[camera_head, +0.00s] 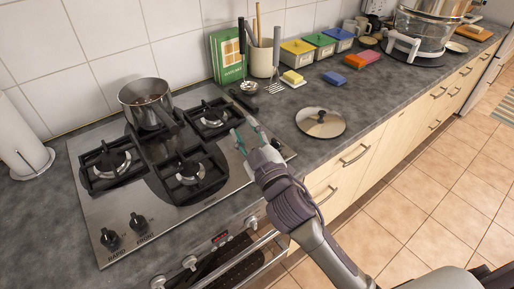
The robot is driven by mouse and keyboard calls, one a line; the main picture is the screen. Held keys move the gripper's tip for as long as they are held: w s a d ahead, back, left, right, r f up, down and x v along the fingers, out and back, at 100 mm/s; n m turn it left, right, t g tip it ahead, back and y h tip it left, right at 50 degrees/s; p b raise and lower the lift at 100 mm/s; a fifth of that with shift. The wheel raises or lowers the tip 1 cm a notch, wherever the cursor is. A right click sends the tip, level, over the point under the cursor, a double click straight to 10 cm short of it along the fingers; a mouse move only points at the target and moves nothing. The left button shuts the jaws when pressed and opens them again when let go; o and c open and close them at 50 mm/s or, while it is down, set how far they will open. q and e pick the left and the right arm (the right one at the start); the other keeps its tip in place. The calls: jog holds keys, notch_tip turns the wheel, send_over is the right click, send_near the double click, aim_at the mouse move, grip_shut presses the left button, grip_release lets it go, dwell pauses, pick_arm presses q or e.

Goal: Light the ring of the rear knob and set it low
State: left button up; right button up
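The steel gas hob (93,215) has several burners with black grates. Two black knobs show at its near left corner, one (110,238) and another (139,223), with small labels that I cannot read surely. A small dark part (276,144) beside my gripper may be another knob, partly hidden. A steel pot (147,103) stands on the back left burner. The other burners, left (112,162), front (190,172) and back right (213,117), are bare. I see no flame. My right gripper (243,130) is open and empty over the hob's right edge. My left gripper is not in view.
A pot lid (320,122) lies on the counter right of the hob. Oven knobs (190,262) and a rail are on the front below.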

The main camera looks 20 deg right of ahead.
jog(key=a+r+n+y, duration=0.8)
jog(key=r+n+y, duration=0.1)
jog(key=s+a+r+n+g+y, duration=0.2)
jog(key=a+n+g+y, duration=0.75)
jog(key=n, duration=0.55)
jog(key=a+f+n+g+h, duration=0.3)
jog(key=f+n+g+h, duration=0.15)
jog(key=n+g, duration=0.4)
jog(key=w+d+f+g+h, duration=0.1)
jog(key=w+d+f+h, duration=0.3)
jog(key=d+f+h, duration=0.5)
jog(key=w+d+r+m+h, duration=0.15)
jog(key=d+h, duration=0.25)
jog(key=d, duration=0.4)
jog(key=w+d+r+h, duration=0.1)
jog(key=d+r+h, duration=0.25)
jog(key=d, duration=0.45)
jog(key=f+p, duration=0.1)
jog(key=f, duration=0.3)
jog(key=f+p, duration=0.1)
jog(key=f, duration=0.4)
jog(key=f+p, duration=0.1)
jog(key=f, duration=0.3)
jog(key=shift+a+f, duration=0.2)
jog(key=shift+a, duration=0.05)
